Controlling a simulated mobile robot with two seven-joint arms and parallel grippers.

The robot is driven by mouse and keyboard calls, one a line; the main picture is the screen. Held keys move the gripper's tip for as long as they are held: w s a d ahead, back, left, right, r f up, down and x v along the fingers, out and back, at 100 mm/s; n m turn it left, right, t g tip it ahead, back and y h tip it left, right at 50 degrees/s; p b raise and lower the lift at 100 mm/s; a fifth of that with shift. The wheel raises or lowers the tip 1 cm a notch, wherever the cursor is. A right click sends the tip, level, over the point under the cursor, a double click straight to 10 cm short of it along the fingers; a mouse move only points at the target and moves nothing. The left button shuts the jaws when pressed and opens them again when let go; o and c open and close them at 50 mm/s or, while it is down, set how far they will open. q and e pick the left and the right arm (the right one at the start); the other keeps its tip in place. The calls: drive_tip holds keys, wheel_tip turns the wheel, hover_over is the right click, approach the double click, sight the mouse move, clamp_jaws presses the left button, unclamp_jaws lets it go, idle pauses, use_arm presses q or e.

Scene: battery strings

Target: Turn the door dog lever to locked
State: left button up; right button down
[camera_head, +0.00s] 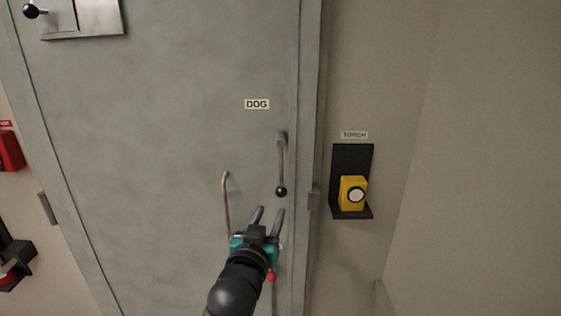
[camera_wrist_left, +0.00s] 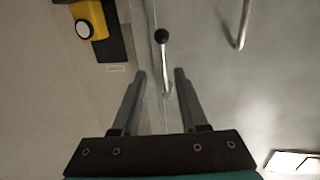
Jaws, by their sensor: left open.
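The dog lever (camera_head: 281,165) is a thin grey rod with a black ball knob, on the right side of the grey-green door (camera_head: 180,130), under a DOG label (camera_head: 257,104). It hangs down from its pivot, knob at the bottom. My left gripper (camera_head: 269,210) is open and empty, just below the knob in the head view. In the left wrist view the lever (camera_wrist_left: 165,62) shows beyond and between the open fingertips (camera_wrist_left: 160,72), apart from both fingers. My right gripper is not in either view.
A curved door handle (camera_head: 226,200) stands left of the lever. Right of the door frame, a yellow torch (camera_head: 352,192) sits in a black wall holder (camera_head: 345,158). A plate with a black knob (camera_head: 98,20) is at upper left.

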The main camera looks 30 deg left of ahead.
sight(281, 176)
use_arm(q)
drive_tip(key=r+x, duration=0.1)
drive_tip(key=x, duration=0.9)
drive_tip(key=r+x, duration=0.1)
drive_tip(key=x, duration=0.3)
drive_tip(key=shift+w+a+r+b, duration=0.3)
drive_tip(key=shift+w+a+r, duration=0.05)
drive_tip(key=shift+a, duration=0.1)
clamp_jaws()
idle(1.1)
